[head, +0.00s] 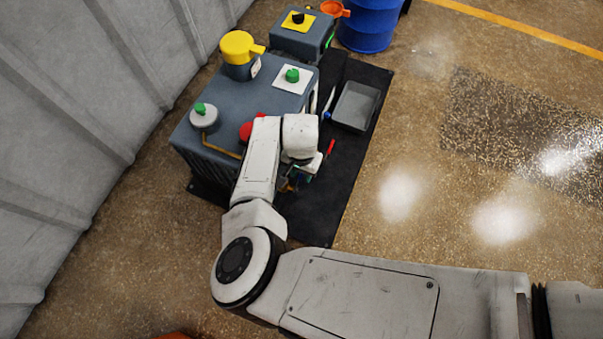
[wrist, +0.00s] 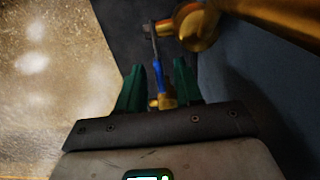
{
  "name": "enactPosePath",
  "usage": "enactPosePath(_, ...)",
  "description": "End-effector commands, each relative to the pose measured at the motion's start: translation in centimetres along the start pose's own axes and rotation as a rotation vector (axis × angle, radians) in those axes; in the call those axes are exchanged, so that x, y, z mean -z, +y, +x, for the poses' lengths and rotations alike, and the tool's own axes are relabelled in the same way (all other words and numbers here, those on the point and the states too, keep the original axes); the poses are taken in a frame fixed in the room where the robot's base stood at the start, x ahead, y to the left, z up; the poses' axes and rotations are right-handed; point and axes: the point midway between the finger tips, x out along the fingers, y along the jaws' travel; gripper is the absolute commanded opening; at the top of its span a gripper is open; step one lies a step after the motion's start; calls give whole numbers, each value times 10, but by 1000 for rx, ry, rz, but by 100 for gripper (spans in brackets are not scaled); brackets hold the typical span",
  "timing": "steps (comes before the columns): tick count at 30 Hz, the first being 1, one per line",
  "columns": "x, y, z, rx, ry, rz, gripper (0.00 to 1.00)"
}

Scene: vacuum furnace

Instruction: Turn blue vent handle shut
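The blue handle (wrist: 158,77) shows in the wrist view as a blue grip on a thin grey lever. It lies between the two green fingers of my gripper (wrist: 159,66), with a visible gap on each side. My gripper is open. A brass fitting (wrist: 163,102) shows at the near end of the blue grip, low between the fingers. In the head view my gripper (head: 302,174) is beside the front of the grey machine, under my wrist, which hides much of the valve area. A small blue-ended lever (head: 328,115) shows past my wrist; I cannot tell whether it is the same handle.
A brass pipe (wrist: 275,20) and a brass valve body (wrist: 194,27) are close to the right in the wrist view. A red handle (head: 330,148) sticks out near my wrist. A grey tray (head: 356,106) lies on the black mat (head: 343,190). The floor to the right is clear.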

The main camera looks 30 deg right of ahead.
Motion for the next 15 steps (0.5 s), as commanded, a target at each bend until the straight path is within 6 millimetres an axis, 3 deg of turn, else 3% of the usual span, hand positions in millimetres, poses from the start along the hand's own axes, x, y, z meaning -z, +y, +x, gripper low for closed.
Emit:
enactPosePath(11,0,0,7,0,0,0,35)
enactPosePath(15,0,0,7,0,0,0,25)
